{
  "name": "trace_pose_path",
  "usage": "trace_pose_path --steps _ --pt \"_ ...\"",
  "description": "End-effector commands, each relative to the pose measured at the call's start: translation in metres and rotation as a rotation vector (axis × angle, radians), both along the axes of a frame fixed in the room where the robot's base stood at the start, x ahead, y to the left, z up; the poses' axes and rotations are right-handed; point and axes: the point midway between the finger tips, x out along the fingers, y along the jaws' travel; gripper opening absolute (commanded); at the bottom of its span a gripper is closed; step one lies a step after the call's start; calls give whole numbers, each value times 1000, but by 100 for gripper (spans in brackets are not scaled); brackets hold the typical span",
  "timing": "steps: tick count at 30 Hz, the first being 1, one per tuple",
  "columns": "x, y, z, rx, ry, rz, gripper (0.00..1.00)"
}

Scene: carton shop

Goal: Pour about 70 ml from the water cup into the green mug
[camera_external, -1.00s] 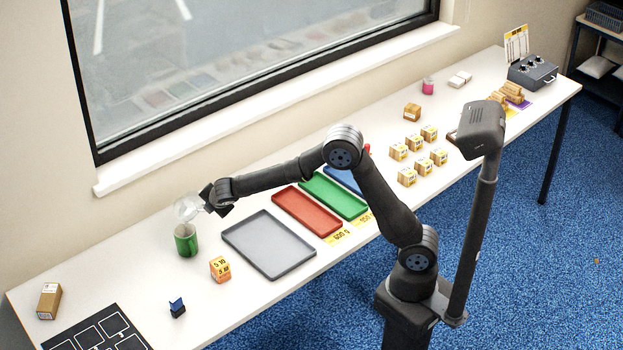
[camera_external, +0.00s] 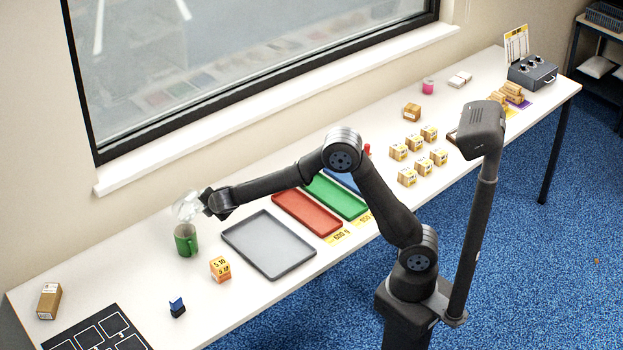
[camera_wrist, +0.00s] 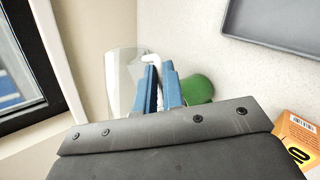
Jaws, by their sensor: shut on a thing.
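The clear water cup (camera_external: 187,207) is held by my gripper (camera_external: 205,203), just above the green mug (camera_external: 186,242). The cup looks tilted over the mug in the external view. In the wrist view, my gripper's blue fingers (camera_wrist: 158,85) are shut on the cup's handle, and the cup's clear wall (camera_wrist: 122,78) is at their left. The green mug (camera_wrist: 197,90) shows partly behind the fingers at their right. The mug stands upright on the white table. I cannot make out the water level or any stream.
A grey tray (camera_external: 268,273) lies right of the mug, with a red tray (camera_external: 307,213) and a green tray (camera_external: 336,197) beyond. An orange price block (camera_external: 220,269) stands in front of the mug. A window sill (camera_external: 200,164) runs behind.

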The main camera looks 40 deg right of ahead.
Motion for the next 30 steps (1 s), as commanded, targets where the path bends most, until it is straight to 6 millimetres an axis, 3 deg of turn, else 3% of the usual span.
trace_pose_path --steps 30 --pt "3 -3 4 -37 -55 -9 0"
